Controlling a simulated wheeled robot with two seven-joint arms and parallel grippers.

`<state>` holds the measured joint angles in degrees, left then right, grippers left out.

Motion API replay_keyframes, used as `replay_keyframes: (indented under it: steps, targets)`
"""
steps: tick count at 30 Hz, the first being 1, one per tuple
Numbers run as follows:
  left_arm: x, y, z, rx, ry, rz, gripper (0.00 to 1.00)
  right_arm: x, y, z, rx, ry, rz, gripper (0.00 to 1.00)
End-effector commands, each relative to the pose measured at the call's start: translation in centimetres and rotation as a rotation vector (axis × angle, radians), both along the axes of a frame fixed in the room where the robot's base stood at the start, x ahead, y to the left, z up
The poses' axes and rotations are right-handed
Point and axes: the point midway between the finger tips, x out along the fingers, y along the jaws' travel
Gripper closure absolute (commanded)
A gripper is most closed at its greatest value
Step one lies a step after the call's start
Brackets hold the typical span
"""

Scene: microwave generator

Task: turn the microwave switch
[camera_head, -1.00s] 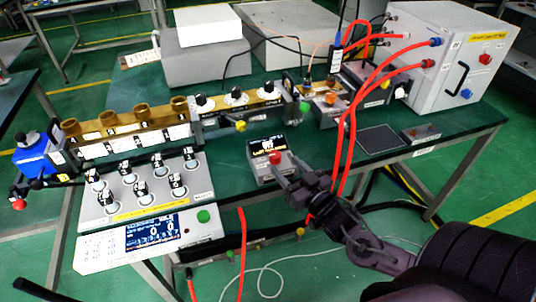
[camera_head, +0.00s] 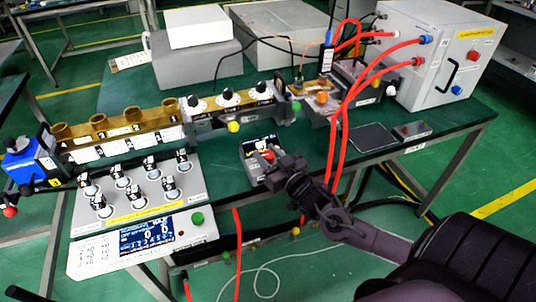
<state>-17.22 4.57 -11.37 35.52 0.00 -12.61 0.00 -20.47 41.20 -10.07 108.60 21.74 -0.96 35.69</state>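Which part is the microwave switch is not labelled clearly enough to tell. A small grey box (camera_head: 246,163) with a dark display stands near the table's front edge and carries a red knob (camera_head: 268,156). My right gripper (camera_head: 272,172) reaches in from the lower right and is right at the front of this box, close to the red knob. It hides part of the box. I cannot tell whether the fingers touch the knob or how far apart they are. My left gripper is not in view.
A white cabinet (camera_head: 420,75) with red and blue knobs stands at the back right. Red hoses (camera_head: 336,140) hang just right of my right gripper. A panel of several knobs (camera_head: 130,192) with a display lies left. A flat dark plate (camera_head: 374,138) lies right.

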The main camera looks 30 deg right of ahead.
Motion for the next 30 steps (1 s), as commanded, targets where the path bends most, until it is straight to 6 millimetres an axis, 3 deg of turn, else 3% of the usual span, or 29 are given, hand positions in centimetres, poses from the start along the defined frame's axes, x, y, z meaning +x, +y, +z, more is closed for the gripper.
replay_keyframes:
  steps: [1,6,17,30]
  targets:
    - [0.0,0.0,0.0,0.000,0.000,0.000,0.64,0.0,0.0,0.0,0.000,0.000,0.000,0.71]
    - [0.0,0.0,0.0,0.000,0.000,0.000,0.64,0.0,0.0,0.0,0.000,0.000,0.000,0.93]
    - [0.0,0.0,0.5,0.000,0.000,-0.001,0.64,0.0,0.1,0.1,0.006,-0.001,-0.061,0.93]
    - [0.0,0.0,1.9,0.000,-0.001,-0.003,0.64,0.0,0.1,0.2,0.013,0.001,-0.408,0.93]
